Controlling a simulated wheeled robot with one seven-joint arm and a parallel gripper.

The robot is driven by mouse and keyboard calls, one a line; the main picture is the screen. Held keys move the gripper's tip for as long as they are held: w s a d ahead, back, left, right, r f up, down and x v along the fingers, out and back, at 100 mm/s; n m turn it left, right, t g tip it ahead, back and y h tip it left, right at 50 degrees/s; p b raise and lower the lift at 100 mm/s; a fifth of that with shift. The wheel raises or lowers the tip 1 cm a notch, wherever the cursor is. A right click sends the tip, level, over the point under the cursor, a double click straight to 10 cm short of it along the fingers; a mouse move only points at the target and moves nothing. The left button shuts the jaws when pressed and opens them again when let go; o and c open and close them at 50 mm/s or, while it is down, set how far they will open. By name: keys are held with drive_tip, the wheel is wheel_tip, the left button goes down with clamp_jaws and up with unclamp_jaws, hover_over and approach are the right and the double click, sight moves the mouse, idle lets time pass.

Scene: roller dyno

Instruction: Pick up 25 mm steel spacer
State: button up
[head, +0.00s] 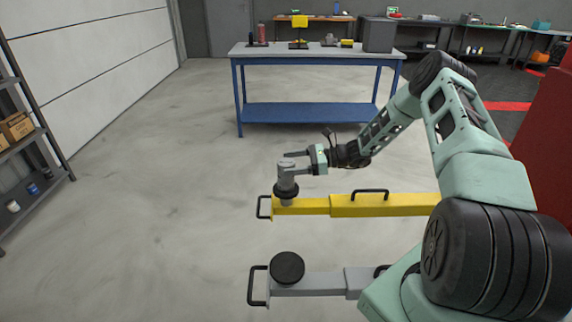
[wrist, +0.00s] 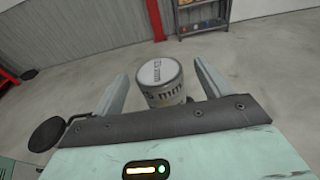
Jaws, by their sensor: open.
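The steel spacer (head: 286,174) is a short grey cylinder. It seems to stand upright on the dark round pad (head: 287,191) at the left end of the yellow lift arm (head: 312,205). My gripper (head: 288,162) is open and level, reaching in from the right at about the spacer's top. Its fingers also show in the wrist view (wrist: 161,70). How deep the fingers reach around the spacer is hard to tell.
A grey lift arm (head: 318,284) with a bare black pad (head: 287,267) lies nearer. A blue workbench (head: 307,112) with small items stands behind. A shelf (head: 30,140) is at left and a red column (head: 546,140) at right. The floor left of the pads is clear.

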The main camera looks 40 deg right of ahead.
sight(280, 162)
drive_tip(key=p+x, duration=0.1)
drive_tip(key=x, duration=0.3)
drive_tip(key=shift+r, duration=0.1)
drive_tip(key=c, duration=1.2)
